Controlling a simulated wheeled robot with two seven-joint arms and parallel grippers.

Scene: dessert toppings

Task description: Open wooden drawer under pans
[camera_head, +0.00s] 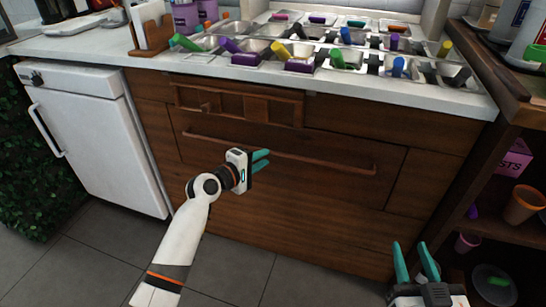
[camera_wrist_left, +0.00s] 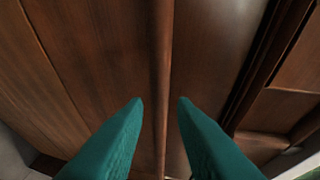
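The wide wooden drawer (camera_head: 330,187) is in the counter front below the pans (camera_head: 345,58) and looks shut. Its long horizontal handle (camera_head: 325,161) runs across its upper part. My left gripper (camera_head: 265,161) is in front of the handle and hides a bit of it. In the left wrist view, the handle (camera_wrist_left: 161,60) runs upright between the two teal fingertips (camera_wrist_left: 160,101), which are apart. I cannot tell whether the tips reach around the bar; no grip on it shows. My right gripper (camera_head: 418,264) is open and empty at the lower right, away from the drawer.
A smaller wooden panel with a frame (camera_head: 238,106) sits above the drawer. A white fridge (camera_head: 90,130) with a handle stands at the left. A dark shelf (camera_head: 490,238) with cups is at the right. The tiled floor (camera_head: 235,270) before the drawer looks clear.

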